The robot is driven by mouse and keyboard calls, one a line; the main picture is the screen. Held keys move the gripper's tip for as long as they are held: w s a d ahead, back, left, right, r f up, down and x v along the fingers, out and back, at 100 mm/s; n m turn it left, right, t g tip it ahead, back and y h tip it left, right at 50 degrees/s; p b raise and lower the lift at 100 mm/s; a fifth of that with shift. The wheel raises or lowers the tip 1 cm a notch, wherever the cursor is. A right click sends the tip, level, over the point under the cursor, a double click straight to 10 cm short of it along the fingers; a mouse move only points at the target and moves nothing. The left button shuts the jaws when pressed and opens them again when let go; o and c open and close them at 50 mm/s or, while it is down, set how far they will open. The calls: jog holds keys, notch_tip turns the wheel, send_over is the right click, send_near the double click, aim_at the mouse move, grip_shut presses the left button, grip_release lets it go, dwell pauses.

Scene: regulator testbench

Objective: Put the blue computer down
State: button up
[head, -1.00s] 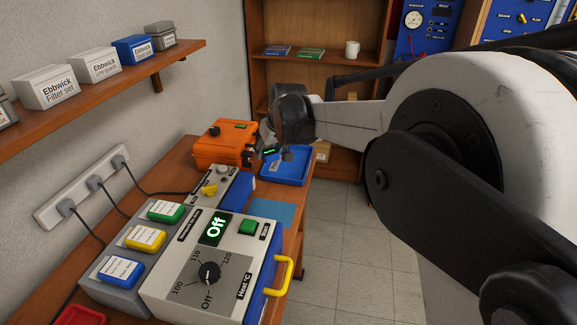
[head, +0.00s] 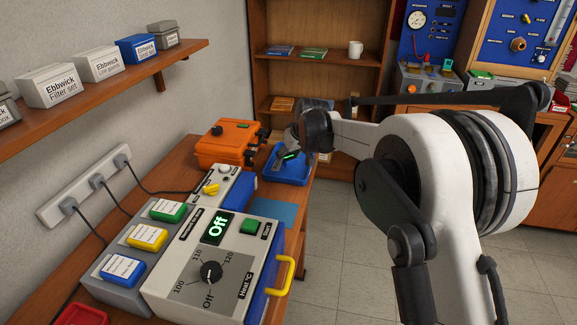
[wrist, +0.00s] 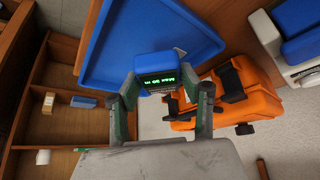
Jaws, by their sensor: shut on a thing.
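The blue computer (wrist: 156,77), a small blue block with a lit green display, is held between the fingers of my gripper (wrist: 160,88) in the wrist view. In the head view its green display (head: 290,155) shows at the tip of my gripper (head: 284,156). My gripper is shut on it, over or at the blue tray (head: 296,180). In the wrist view the tray (wrist: 130,45) lies behind the computer, which overlaps its edge in the picture. I cannot tell whether the computer touches the tray.
An orange case (head: 222,145) with black fittings stands on the bench just left of the tray. The heater unit (head: 205,262), reading Off, stands nearer. A flat blue mat (head: 277,214) lies clear in front of the tray. A wooden shelf unit (head: 315,80) stands behind.

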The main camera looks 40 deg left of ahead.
aim_at(288, 172)
jog(key=shift+f, duration=2)
jog(key=shift+f, duration=0.2)
jog(key=o, duration=1.2)
jog(key=shift+r, duration=0.15)
jog(key=shift+d+r, duration=0.1)
jog(key=shift+r, duration=0.15)
jog(key=v, duration=1.1)
jog(key=shift+d+r, duration=0.2)
jog(key=shift+r, duration=0.05)
